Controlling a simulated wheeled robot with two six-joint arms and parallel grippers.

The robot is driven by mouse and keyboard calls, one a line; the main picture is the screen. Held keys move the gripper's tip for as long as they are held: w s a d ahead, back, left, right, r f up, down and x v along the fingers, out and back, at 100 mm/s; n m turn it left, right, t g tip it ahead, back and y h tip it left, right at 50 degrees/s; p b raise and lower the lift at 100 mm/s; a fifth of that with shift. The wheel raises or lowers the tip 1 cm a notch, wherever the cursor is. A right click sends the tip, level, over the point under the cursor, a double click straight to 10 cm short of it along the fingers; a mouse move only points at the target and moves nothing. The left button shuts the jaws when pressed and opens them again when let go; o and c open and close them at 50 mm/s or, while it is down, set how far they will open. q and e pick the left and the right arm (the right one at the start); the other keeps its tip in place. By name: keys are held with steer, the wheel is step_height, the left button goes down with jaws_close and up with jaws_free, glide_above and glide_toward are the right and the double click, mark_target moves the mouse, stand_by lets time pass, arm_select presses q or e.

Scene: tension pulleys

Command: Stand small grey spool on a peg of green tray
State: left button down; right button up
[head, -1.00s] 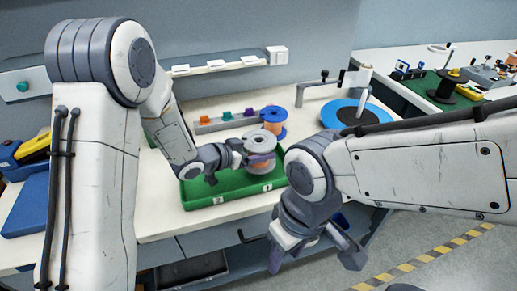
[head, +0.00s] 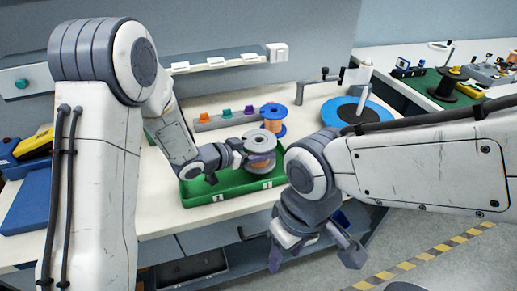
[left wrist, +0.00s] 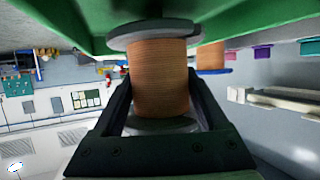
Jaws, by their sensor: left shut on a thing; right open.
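The small grey spool (head: 260,144), with grey flanges and copper-coloured wire, is upright over the right part of the green tray (head: 232,199). My left gripper (head: 243,156) is shut around its wound middle. The left wrist view shows the copper winding (left wrist: 158,80) between the two fingers (left wrist: 160,105). One flange there is close against the green tray (left wrist: 255,14); I cannot tell whether it touches. The tray's pegs are hidden. My right gripper (head: 318,252) is open and empty, in front of the bench edge.
A blue-flanged copper spool (head: 273,119) stands just behind the tray, by a grey rail (head: 213,123) with coloured pieces. A blue disc (head: 352,113) lies at the right of the bench. Blue and yellow items (head: 30,150) are at far left.

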arm_select(q)
steer(key=shift+f, duration=0.1)
arm_select(e)
steer(key=shift+f, duration=0.1)
arm_select(q)
steer(key=shift+f+b, duration=1.1)
steer(key=shift+f, duration=0.1)
arm_select(e)
step_height(320, 180, down, 2)
arm_select(q)
steer(key=shift+f, duration=0.15)
jaws_free()
steer(key=shift+f, duration=0.1)
